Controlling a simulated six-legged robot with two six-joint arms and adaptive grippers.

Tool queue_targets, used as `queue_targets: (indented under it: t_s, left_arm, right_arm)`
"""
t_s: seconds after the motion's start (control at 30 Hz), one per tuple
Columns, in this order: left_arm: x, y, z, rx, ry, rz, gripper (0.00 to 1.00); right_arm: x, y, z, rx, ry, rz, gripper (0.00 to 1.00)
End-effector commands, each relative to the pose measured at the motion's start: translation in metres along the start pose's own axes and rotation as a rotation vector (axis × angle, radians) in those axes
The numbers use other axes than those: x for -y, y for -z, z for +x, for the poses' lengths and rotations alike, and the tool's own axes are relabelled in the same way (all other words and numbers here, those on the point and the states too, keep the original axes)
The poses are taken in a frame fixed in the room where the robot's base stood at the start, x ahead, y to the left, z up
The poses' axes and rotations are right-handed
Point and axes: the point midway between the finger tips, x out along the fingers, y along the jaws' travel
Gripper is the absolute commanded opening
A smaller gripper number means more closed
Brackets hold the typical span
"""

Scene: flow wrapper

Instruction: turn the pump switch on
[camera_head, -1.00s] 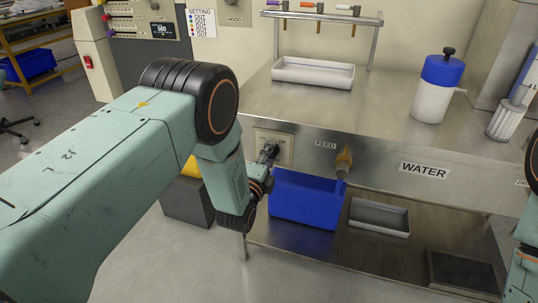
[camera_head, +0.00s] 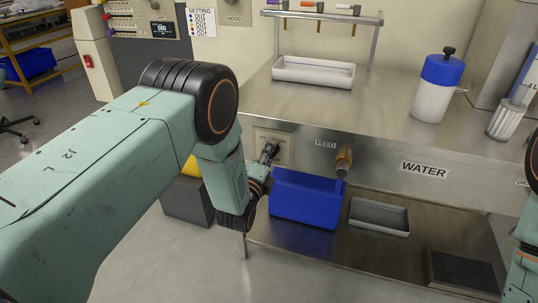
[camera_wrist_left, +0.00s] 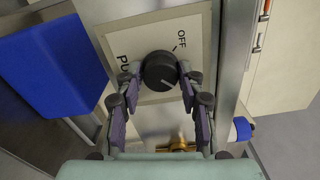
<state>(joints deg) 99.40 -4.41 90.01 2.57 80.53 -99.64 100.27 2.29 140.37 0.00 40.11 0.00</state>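The pump switch is a round black knob (camera_wrist_left: 159,71) on a pale plate (camera_wrist_left: 120,45) marked "OFF", with another label partly hidden. A short white line on the knob points to the lower right of the left wrist view, away from the "OFF" mark. My left gripper (camera_wrist_left: 159,78) has one fingertip on each side of the knob. Narrow gaps seem to show between fingertips and knob; contact is not clear. In the head view my left gripper (camera_head: 269,152) is at the switch plate (camera_head: 283,143), hiding most of the knob. My right gripper is out of view.
A blue bin (camera_head: 305,199) stands below the panel, also seen in the left wrist view (camera_wrist_left: 50,65). A brass fitting (camera_head: 343,162) sticks out right of the switch under "FEED". A grey tray (camera_head: 380,217) lies on the lower shelf.

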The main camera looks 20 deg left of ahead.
Motion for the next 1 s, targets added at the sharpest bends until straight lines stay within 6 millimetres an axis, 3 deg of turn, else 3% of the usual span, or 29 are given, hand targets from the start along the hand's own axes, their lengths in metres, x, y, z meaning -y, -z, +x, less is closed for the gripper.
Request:
queue_targets:
  t_s: [0.17,0.57,1.0]
  left_arm:
    - [0.000,0.000,0.000,-0.001,0.001,-0.001,0.57]
    - [0.000,0.001,-0.005,-0.003,0.000,-0.001,0.57]
    - [0.000,0.001,-0.082,-0.003,-0.003,-0.001,0.57]
  right_arm:
    - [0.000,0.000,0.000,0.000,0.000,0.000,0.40]
    - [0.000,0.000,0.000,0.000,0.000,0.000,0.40]
    - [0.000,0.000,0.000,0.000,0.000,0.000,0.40]
